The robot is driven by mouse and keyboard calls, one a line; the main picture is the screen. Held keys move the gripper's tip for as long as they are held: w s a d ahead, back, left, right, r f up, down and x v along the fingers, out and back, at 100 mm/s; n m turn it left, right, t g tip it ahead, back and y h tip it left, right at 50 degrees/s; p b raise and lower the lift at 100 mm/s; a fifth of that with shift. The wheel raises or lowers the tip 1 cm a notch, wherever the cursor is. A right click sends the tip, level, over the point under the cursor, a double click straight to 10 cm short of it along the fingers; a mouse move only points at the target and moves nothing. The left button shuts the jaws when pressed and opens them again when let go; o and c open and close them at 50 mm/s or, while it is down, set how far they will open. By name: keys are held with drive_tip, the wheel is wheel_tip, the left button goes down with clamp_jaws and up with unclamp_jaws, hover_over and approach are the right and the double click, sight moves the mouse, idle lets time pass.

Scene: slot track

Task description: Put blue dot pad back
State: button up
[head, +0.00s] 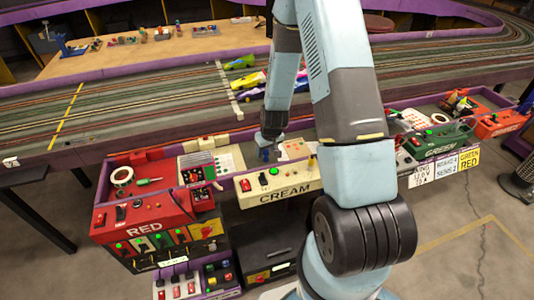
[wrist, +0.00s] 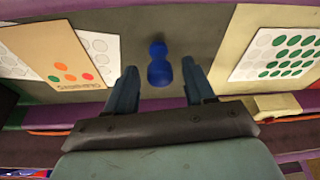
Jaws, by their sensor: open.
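In the wrist view a small blue round-ended object (wrist: 158,66), which I take to be the blue dot pad, is on a grey-brown surface. My gripper (wrist: 159,76) is open, with one finger on each side of the blue object and a visible gap to both. I cannot tell how far the fingertips are above the surface. In the head view my gripper (head: 268,148) is over the tray behind the box marked CREAM (head: 277,185). A small patch of blue shows at the gripper there, and the arm partly hides that area.
Dotted cards flank the blue object: a tan one with orange dots (wrist: 45,52) and a white one with green dots (wrist: 283,45). The RED box (head: 143,226) and GREEN box (head: 440,140) stand either side. Slot cars (head: 250,80) are on the track behind.

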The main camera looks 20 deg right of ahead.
drive_tip(key=s+r, duration=0.3)
drive_tip(key=r, duration=0.8)
drive_tip(key=s+r+t, duration=0.1)
drive_tip(key=s+r, duration=0.3)
drive_tip(key=r, duration=0.6)
drive_tip(key=s+r, duration=0.3)
drive_tip(key=r, duration=0.8)
drive_tip(key=s+r+m, duration=0.1)
drive_tip(key=s+r, duration=0.5)
drive_tip(key=s, duration=0.3)
drive_tip(key=s+r+t, duration=0.1)
drive_tip(key=s+r, duration=0.6)
drive_tip(key=s, duration=0.1)
drive_tip(key=shift+s+d+m+h, duration=0.25)
drive_tip(key=shift+s+m+h, duration=0.05)
drive_tip(key=shift+s+m, duration=0.1)
